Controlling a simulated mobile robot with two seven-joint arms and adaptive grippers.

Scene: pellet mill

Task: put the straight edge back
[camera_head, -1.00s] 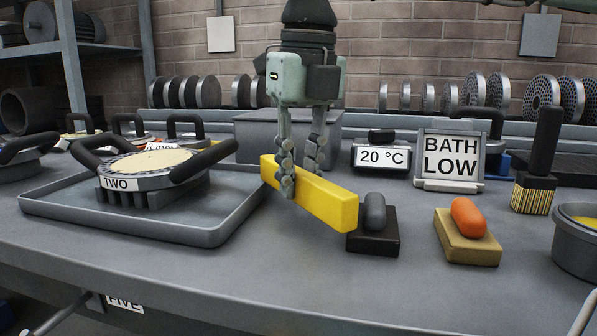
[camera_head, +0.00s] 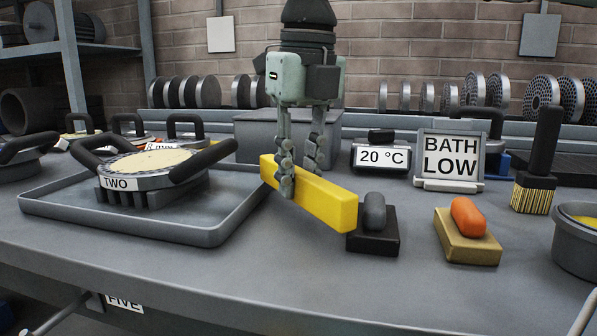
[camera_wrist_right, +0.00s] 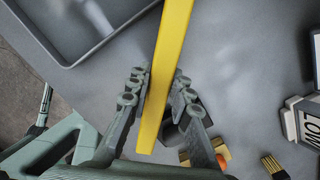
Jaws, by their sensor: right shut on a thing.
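The straight edge is a long yellow bar (camera_head: 325,201). My right gripper (camera_head: 297,178) comes down from above and is shut on it, with a finger on either side. In the head view the bar slants from the tray's right side down to the right, its near end in front of a dark block. I cannot tell whether its underside touches the bench. In the right wrist view the bar (camera_wrist_right: 166,70) runs up between the fingers (camera_wrist_right: 158,95) and out of the top of the picture. My left gripper is not in view.
A grey tray (camera_head: 205,236) holds a two-handled die labelled TWO (camera_head: 150,172) on the left. A dark block with a grey handle (camera_head: 374,240) and a tan block with an orange handle (camera_head: 468,246) stand to the right. The bench front (camera_head: 300,285) is clear.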

